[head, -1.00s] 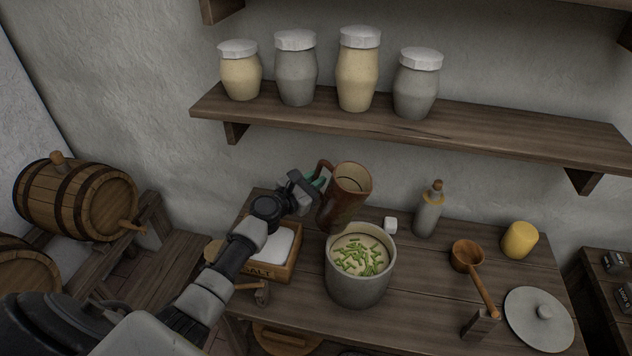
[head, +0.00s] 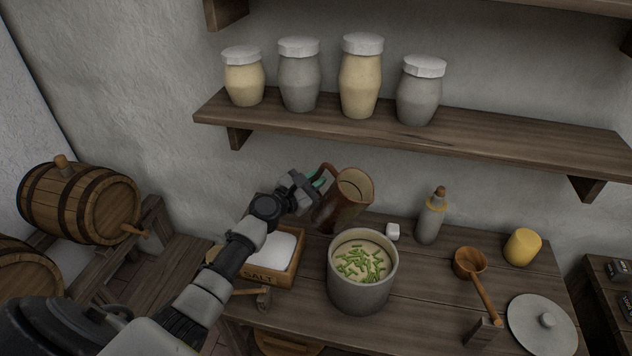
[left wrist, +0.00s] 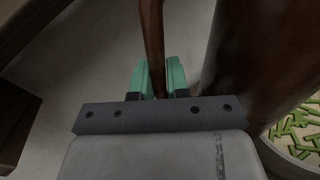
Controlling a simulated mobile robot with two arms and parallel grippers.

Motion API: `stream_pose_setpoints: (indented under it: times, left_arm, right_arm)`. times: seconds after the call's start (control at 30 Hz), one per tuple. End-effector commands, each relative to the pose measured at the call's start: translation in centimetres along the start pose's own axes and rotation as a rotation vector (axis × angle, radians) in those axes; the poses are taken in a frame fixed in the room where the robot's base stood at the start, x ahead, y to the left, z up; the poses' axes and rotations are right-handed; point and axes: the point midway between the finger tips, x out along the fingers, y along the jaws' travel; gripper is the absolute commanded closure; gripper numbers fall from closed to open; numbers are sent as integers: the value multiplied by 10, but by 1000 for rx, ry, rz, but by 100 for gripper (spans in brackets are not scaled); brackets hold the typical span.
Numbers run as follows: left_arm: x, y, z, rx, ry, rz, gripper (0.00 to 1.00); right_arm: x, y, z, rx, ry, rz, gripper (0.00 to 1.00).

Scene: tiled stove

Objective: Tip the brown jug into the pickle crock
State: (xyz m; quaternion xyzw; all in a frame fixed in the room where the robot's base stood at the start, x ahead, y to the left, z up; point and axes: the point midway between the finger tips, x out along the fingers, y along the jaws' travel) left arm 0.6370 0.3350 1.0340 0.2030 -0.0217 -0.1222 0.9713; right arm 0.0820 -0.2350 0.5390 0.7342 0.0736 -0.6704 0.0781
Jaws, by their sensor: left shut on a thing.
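The brown jug (head: 346,205) is held up behind and slightly left of the pickle crock, leaning a little to the right. My left gripper (head: 318,181) is shut on its handle; the left wrist view shows the green fingertips (left wrist: 160,78) on either side of the handle (left wrist: 152,40). The grey pickle crock (head: 361,285) stands open on the table, with green pickles in pale liquid inside. Part of the crock's contents also shows at the right of the left wrist view (left wrist: 298,130). The jug's inside is mostly hidden. My right gripper is not in view.
A salt box (head: 272,276) stands left of the crock. A shelf (head: 470,137) with jars hangs above.

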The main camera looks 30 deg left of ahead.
Motion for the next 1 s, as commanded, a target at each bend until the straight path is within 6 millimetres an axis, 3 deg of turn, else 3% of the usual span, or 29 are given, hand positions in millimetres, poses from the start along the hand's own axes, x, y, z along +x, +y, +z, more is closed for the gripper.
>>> stream_pose_setpoints:
  times: [1.0]
  left_arm:
    - [0,13,17,260,-3,5,100]
  right_arm:
    - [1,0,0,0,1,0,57]
